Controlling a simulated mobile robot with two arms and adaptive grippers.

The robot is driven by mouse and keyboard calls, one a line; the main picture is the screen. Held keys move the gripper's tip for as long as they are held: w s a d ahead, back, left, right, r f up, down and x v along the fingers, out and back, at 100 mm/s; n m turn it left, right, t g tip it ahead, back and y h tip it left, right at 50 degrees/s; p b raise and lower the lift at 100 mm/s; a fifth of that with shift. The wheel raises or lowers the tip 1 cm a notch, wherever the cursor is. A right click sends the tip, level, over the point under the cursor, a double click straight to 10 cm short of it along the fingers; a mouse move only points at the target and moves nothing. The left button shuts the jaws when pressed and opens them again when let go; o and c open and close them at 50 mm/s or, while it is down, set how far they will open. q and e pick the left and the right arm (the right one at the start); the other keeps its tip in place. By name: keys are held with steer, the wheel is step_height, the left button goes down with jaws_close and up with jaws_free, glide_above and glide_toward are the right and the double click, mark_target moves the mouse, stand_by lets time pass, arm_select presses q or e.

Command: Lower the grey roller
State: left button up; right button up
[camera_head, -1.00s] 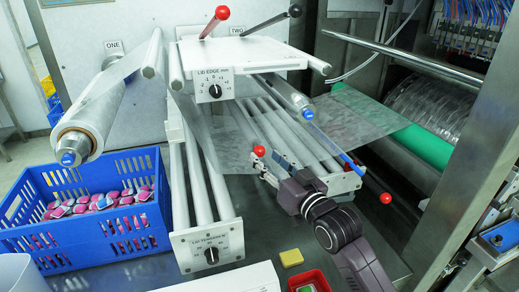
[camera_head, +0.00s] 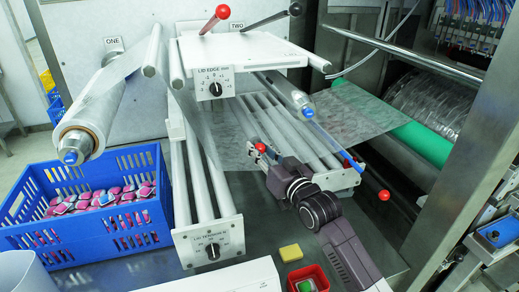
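A grey roller (camera_head: 284,91) with a blue end cap lies at a slant beside the white top plate; I take it to be the task's roller. A blue rod (camera_head: 335,142) with a red ball (camera_head: 384,195) at its end runs down and right from near that cap. Another red ball (camera_head: 260,147) sits at the left, over the lower rollers. My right gripper (camera_head: 261,151) is at this ball, with its fingers seemingly apart on either side of it. Any contact is too small to tell. My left gripper is not in view.
The lower rollers (camera_head: 287,126) and a clear film (camera_head: 365,113) lie close around my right gripper. A film roll (camera_head: 93,118) and a blue crate (camera_head: 165,215) of small packs stand left. A yellow block (camera_head: 291,253) and a red box (camera_head: 325,271) lie in front.

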jaws_close()
steer(key=shift+f, duration=0.1)
step_height(320, 180, down, 22)
steer(key=b, duration=1.4)
steer(key=shift+f, duration=0.15)
steer(key=o, duration=0.8)
jaws_free()
steer(key=shift+r, duration=0.2)
step_height(320, 180, up, 10)
steer(key=shift+f, duration=0.1)
